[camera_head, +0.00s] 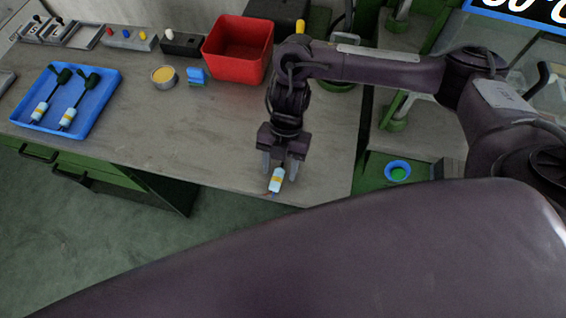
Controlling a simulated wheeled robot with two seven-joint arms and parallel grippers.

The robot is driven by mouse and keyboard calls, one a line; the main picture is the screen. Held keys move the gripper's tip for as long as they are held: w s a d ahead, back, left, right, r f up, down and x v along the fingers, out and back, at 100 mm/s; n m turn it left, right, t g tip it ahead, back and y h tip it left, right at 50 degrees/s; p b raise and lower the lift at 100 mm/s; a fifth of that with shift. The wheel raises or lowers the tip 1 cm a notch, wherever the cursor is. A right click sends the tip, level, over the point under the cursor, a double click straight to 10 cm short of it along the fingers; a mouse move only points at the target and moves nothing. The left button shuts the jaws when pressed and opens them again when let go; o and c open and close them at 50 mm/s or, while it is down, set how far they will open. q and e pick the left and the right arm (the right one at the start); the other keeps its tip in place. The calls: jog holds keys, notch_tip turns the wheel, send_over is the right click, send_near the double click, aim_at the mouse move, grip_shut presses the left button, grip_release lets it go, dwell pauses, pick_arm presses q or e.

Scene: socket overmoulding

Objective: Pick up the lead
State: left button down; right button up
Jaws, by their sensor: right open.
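A lead (276,181) with a pale blue body and a yellow-orange band lies near the front edge of the workbench (200,130). Its upper end is hidden by my right gripper. My right gripper (280,172) points down over the lead, with its fingers apart on either side; whether they touch it cannot be seen. Two similar leads with dark green plugs, one of them here (43,108), lie in the blue tray (95,115) at the left. My left gripper is out of view.
A red bin (238,50) stands at the back, left of my right arm. The bench middle is clear. Green machinery (395,125) stands at the right.

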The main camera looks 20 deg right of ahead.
grip_shut()
dwell(0.3)
jog(key=shift+r, duration=0.2)
